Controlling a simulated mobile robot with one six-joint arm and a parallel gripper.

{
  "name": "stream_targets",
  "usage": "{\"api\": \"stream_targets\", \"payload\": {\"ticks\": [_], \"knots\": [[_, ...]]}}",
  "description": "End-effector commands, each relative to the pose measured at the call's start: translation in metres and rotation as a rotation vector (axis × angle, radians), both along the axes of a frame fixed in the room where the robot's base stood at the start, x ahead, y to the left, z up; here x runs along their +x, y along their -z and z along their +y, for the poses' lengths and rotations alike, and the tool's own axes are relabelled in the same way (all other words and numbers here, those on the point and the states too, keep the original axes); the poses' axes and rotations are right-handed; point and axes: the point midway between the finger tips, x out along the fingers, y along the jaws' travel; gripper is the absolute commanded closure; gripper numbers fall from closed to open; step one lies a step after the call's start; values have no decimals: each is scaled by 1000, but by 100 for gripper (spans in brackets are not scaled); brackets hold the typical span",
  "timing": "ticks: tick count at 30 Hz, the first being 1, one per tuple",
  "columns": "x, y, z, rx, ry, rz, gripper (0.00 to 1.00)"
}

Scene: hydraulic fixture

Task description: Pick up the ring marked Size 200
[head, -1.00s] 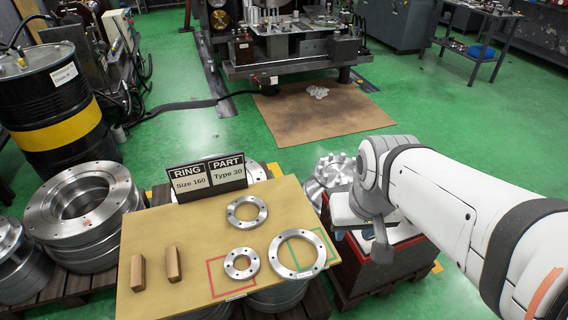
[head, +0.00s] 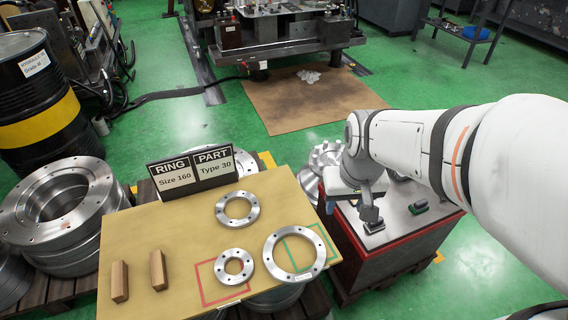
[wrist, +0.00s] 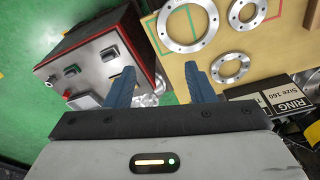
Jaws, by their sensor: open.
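Three flat metal rings lie on the tan board (head: 190,228). The largest ring (head: 268,262) lies over a green outline at the right; it also shows in the wrist view (wrist: 163,32). The smallest ring (head: 223,268) lies by a red outline. A middle-sized ring (head: 225,208) lies nearer the sign. Any size marks on the rings are too small to read. My gripper (head: 371,220) is open and empty, to the right of the board over the red-sided cabinet. Its blue fingers (wrist: 158,85) are spread in the wrist view, apart from every ring.
A sign (head: 195,173) at the board's back reads Ring Size 160, Part Type 30. Two wooden blocks (head: 157,270) stand at the board's left. The red-sided cabinet (head: 345,245) has small devices on top. Stacked large flanges (head: 60,205) stand left of the board.

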Motion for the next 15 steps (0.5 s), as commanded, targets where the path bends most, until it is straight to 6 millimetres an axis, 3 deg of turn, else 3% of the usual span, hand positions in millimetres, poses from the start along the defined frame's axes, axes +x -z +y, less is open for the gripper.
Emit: {"api": "stream_targets", "payload": {"ticks": [1,6,12,15], "knots": [[13,50,0,0,-5,32,51],[52,148,0,-1,-18,93,51],[79,235,0,-1,-29,143,51],[85,258,0,0,-32,157,51]]}}
